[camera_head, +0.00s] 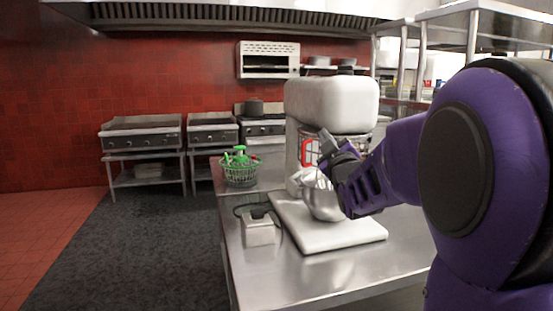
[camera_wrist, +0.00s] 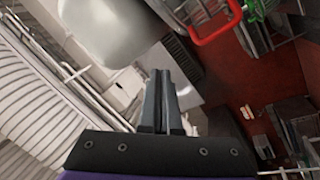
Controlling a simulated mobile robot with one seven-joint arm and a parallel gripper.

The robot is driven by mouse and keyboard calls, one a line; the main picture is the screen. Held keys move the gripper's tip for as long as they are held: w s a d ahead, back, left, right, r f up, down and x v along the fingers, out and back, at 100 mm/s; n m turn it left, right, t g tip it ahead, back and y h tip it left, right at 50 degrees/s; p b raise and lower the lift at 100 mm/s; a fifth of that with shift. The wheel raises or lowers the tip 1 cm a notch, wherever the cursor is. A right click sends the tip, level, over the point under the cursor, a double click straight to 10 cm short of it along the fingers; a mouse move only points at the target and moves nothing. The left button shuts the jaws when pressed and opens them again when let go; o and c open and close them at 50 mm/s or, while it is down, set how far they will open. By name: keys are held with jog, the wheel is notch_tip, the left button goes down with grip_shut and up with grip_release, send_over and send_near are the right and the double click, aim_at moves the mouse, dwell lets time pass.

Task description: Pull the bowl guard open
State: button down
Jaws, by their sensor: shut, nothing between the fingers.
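The pale stand mixer (camera_head: 331,103) stands on the steel counter. Its wire bowl guard (camera_head: 316,151) sits under the mixer head and has a red handle (camera_head: 307,152). In the wrist view the red handle (camera_wrist: 214,27) is at the top, with wires of the guard (camera_wrist: 184,10) beside it. A metal bowl (camera_head: 325,204) is below, partly hidden by my arm. My gripper (camera_head: 324,140) is shut and empty, just right of the handle in the head view. In the wrist view its closed fingertips (camera_wrist: 159,73) are apart from the handle.
Cooking units (camera_head: 142,135) line the red wall. The floor to the left is clear.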

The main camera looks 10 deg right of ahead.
jog(key=d+f+n+y, duration=0.1)
jog(key=d+n+y, duration=0.25)
jog(key=n, duration=0.25)
jog(key=n+g+y, duration=0.4)
jog(key=n+y, duration=0.1)
jog(key=n, duration=0.3)
send_near(303, 157)
jog(key=shift+h, duration=0.25)
jog(key=x, duration=0.6)
jog(key=shift+w+r, duration=0.3)
jog(key=shift+w, duration=0.05)
jog(key=shift+w+a+f, duration=0.1)
jog(key=shift+w+a, duration=0.15)
jog(key=shift+a, duration=0.1)
jog(key=w+a, duration=0.1)
jog(key=w, duration=0.1)
jog(key=w+a, duration=0.1)
jog(key=shift+w+a, duration=0.4)
jog(key=shift+s, duration=0.1)
